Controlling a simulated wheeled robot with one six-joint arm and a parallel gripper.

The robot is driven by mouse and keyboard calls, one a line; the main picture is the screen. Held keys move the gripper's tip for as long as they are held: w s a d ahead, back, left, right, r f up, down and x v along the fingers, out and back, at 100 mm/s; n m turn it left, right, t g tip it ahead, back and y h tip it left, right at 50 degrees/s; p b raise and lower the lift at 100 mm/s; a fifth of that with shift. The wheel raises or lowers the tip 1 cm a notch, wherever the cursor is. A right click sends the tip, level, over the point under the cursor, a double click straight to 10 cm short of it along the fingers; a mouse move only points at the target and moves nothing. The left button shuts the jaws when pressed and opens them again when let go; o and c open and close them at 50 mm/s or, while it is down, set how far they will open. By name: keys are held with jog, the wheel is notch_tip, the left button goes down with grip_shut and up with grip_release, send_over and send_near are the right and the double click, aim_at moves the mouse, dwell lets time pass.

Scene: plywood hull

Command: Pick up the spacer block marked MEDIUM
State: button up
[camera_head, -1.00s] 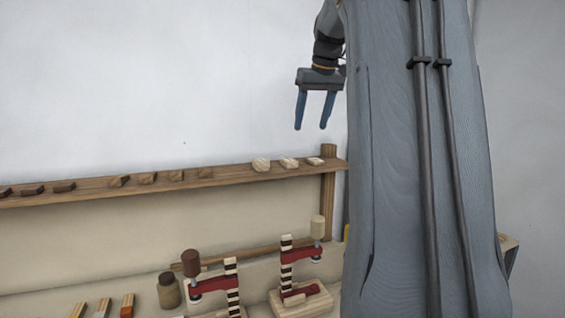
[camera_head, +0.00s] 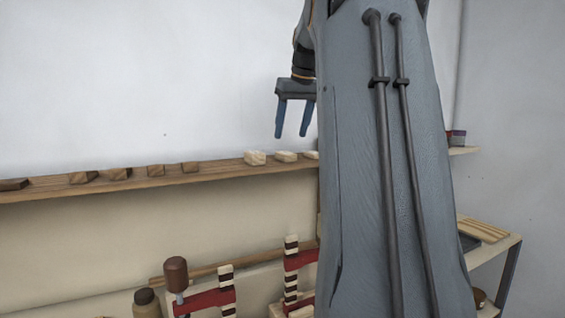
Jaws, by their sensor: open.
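Several small wooden blocks rest on a long narrow shelf (camera_head: 225,178). Three pale blocks are toward the right: one block (camera_head: 255,158), a second block (camera_head: 286,156), and a third (camera_head: 311,155) partly hidden by my arm. No marking can be read, so I cannot tell which is MEDIUM. My gripper (camera_head: 293,136) is open and empty, fingers pointing down, appearing just above the pale blocks in the picture. Its depth relative to the shelf is unclear.
Below the shelf stand red clamps (camera_head: 205,299) with striped posts and a brown-handled screw, and a small brown jar (camera_head: 146,303). At the right is a pale bench (camera_head: 490,250) with slats. My arm hides much of the middle right. The wall above the shelf is clear.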

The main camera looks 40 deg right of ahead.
aim_at(287, 153)
jog(key=shift+p+x, duration=1.2)
jog(key=shift+x, duration=2.35)
jog(key=shift+s, duration=0.1)
jog(key=c, duration=1.1)
jog(key=shift+r, duration=0.1)
